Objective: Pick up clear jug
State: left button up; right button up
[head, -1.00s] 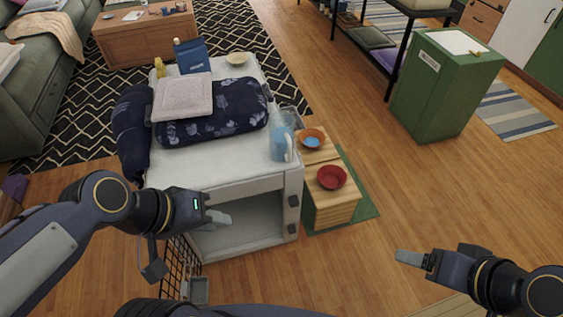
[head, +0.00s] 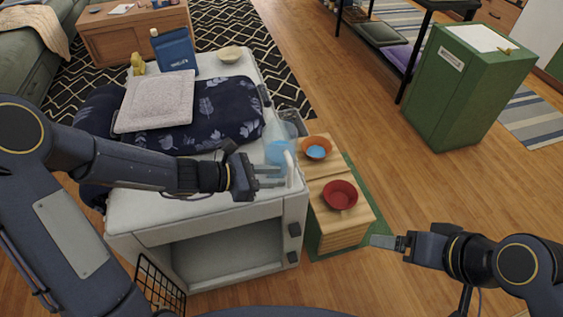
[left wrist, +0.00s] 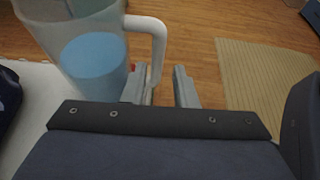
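The clear jug (head: 279,152), with blue in its lower part and a pale handle (head: 290,170), stands upright at the right front corner of the white cabinet top. In the left wrist view the jug (left wrist: 90,65) is at upper left, its handle (left wrist: 159,50) on its right side. My left gripper (head: 281,177) is at the handle, fingers pointing right. In the wrist view its fingers (left wrist: 165,87) are apart, with the handle's lower end near the gap; contact cannot be told. My right gripper (head: 388,242) is away from the jug at lower right, its finger gap unclear.
Folded dark-blue leaf-print cloth (head: 228,112) and a pale folded towel (head: 155,100) lie left of the jug. A blue carton (head: 175,50) stands behind. Orange (head: 317,147) and red (head: 340,195) bowls sit on the wooden crate at right. Open floor lies beyond.

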aim_at(291, 173)
pick_arm(q)
jog(key=x, duration=0.2)
jog(key=b+x, duration=0.1)
jog(key=x, duration=0.2)
jog(key=shift+w+r, duration=0.2)
grip_shut()
jog(key=shift+d+r, duration=0.1)
